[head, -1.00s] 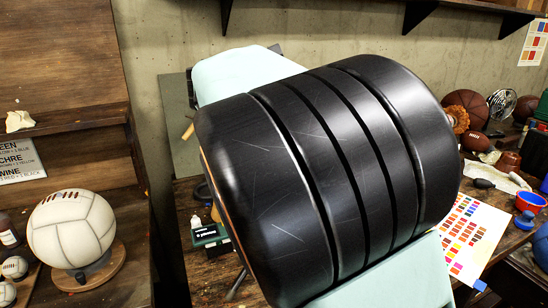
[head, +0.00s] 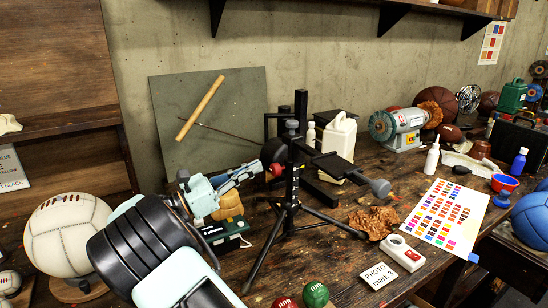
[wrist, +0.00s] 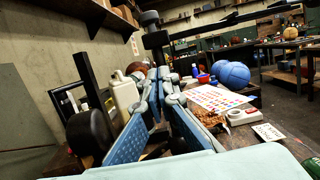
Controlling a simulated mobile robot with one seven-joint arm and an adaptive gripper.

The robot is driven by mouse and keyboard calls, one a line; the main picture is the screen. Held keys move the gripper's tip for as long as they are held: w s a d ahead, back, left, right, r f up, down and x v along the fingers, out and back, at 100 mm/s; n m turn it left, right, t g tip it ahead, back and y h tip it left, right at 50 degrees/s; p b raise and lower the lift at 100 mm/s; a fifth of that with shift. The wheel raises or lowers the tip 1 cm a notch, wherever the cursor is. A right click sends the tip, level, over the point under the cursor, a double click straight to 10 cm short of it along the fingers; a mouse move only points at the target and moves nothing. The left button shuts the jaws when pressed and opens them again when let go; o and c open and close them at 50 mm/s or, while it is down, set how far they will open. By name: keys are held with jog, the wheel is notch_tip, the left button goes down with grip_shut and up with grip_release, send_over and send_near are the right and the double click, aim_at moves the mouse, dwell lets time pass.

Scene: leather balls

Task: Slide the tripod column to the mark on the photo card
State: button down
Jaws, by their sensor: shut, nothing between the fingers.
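The black tripod (head: 287,195) stands on the workbench with its legs spread. Its upright column (head: 292,135) has a knob on top, a red knob at the side and a horizontal arm reaching right. The column's top also shows in the wrist view (wrist: 151,28). The white photo card (head: 379,275) lies at the bench front and reads "PHOTO mark 3"; it also shows in the wrist view (wrist: 267,131). My gripper (head: 256,170) is shut and empty, just left of the column. Its blue fingers converge in the wrist view (wrist: 165,80). I cannot tell whether they touch the tripod.
A white jug (head: 340,145) stands behind the tripod. A brown crumpled piece (head: 374,222), a white device (head: 402,253) and a colour chart (head: 447,215) lie to the right. Red and green small balls (head: 315,294) sit at the front. A green box (head: 222,235) lies left of the tripod.

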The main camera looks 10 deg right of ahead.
jog(key=x, duration=1)
jog(key=shift+p, duration=0.45)
jog(key=shift+s, duration=0.1)
notch_tip(320, 180, up, 9)
jog(key=p, duration=0.6)
jog(key=shift+a+f, duration=0.1)
jog(key=shift+f, duration=0.05)
